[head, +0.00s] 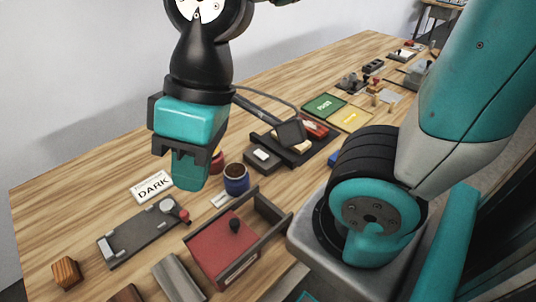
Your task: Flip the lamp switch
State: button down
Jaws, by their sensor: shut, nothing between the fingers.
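My gripper (190,178) is shut and empty, pointing down over the left-middle of the table. A small dark box with a pale raised top (262,157), which looks like the lamp switch, sits on the table to the right of my gripper, apart from it. Its setting is too small to read. Behind it, a dark square head (290,132) on a thin arm with a cable looks like the lamp. A white card reading DARK (152,187) stands left of and below my gripper.
A blue cup with dark contents (236,180) stands between my gripper and the box. In front are a red-floored tray with a black knob (222,252) and a grey slide plate (135,236). Green (323,107) and yellow (351,118) pads lie farther back. The table's back left is clear.

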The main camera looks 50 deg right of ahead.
aim_at(260, 154)
jog(key=k, duration=0.35)
jog(key=z, duration=0.7)
jog(key=i, duration=0.5)
jog(key=z, duration=0.1)
